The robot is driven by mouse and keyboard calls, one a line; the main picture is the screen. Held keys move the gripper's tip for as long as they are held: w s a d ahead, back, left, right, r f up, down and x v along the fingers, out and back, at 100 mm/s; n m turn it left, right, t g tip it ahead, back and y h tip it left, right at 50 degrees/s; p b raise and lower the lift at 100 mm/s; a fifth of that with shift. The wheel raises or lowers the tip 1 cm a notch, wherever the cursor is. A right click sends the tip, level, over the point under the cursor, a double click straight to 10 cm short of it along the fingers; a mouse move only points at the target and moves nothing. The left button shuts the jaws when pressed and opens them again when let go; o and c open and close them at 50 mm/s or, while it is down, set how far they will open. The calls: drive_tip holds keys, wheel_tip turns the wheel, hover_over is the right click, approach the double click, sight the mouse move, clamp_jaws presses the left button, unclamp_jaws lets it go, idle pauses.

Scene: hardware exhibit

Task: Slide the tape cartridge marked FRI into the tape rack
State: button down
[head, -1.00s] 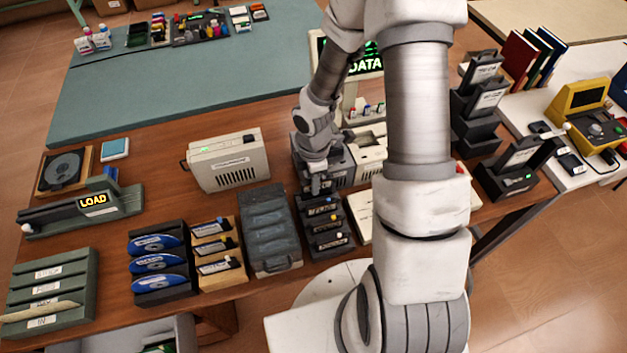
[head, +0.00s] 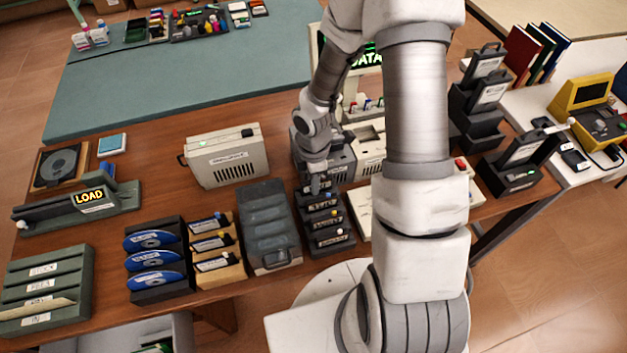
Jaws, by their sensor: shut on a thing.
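A dark rack with several black labelled cartridges (head: 327,222) stands near the table's front edge, left of my upper arm in the picture; it looks like the tape rack. My gripper (head: 317,187) points down at the rear end of this rack. Its jaws are shut on a small dark thing, apparently a tape cartridge, mostly hidden by the fingers. I cannot read FRI on it, and the labels in the rack are too small to read surely. I cannot tell whether the held thing touches the rack.
A grey lidded case (head: 268,225) stands close left of the rack. A beige drive box (head: 226,157) and a dark-fronted unit (head: 340,165) stand behind. A pale flat box (head: 362,212) lies close right. Blue discs (head: 155,262) sit further left.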

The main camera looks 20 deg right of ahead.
drive_tip(key=shift+f, duration=0.2)
drive_tip(key=c, duration=0.7)
unclamp_jaws()
drive_tip(key=shift+c, duration=0.2)
wheel_tip(320, 180, up, 8)
drive_tip(key=p, duration=0.7)
drive_tip(key=shift+r, duration=0.1)
